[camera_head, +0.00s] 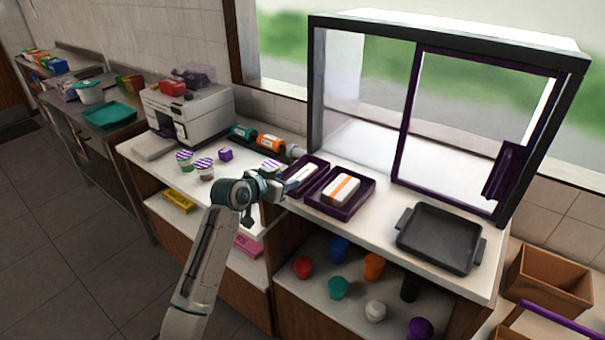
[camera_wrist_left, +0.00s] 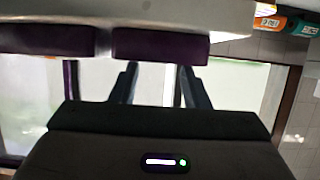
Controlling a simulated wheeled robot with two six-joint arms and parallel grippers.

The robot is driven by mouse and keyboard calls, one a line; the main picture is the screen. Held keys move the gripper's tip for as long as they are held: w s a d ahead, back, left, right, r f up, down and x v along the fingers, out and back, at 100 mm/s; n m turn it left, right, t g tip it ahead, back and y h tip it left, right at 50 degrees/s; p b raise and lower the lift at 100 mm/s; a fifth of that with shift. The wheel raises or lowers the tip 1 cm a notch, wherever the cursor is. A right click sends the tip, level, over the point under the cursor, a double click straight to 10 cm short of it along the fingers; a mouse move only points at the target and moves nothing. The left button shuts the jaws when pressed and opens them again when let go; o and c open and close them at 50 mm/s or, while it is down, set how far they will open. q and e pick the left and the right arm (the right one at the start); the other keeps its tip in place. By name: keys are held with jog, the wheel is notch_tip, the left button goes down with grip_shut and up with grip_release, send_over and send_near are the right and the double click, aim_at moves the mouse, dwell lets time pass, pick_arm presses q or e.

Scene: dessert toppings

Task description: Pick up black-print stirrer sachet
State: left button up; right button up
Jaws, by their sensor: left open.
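In the head view, a white packet (camera_head: 303,173) lies in the left dark purple tray (camera_head: 320,164); its print is too small to read. The right purple tray (camera_head: 367,193) holds a white packet with an orange stripe (camera_head: 342,188). I cannot make out black print on either. My left gripper (camera_head: 287,186) is at the front left side of the left tray, partly covering it. In the left wrist view, the two fingers (camera_wrist_left: 158,86) are apart with nothing between them, and the trays' purple walls (camera_wrist_left: 160,45) show beyond. My right gripper is not in view.
A dark griddle pan (camera_head: 440,237) sits at the right. A purple-framed glass screen (camera_head: 405,120) stands behind. Coloured cups fill the shelf below.

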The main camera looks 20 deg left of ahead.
aim_at(298, 178)
pick_arm(q)
jog(key=p+x, duration=0.3)
jog(key=x, duration=0.1)
jog(key=shift+w+d, duration=0.1)
jog(key=shift+w, duration=0.05)
jog(key=shift+w+d+f, duration=0.1)
jog(key=shift+w+f, duration=0.1)
jog(key=shift+w, duration=0.05)
jog(key=shift+w+f, duration=0.1)
jog(key=shift+f, duration=0.05)
jog(key=c, duration=0.7)
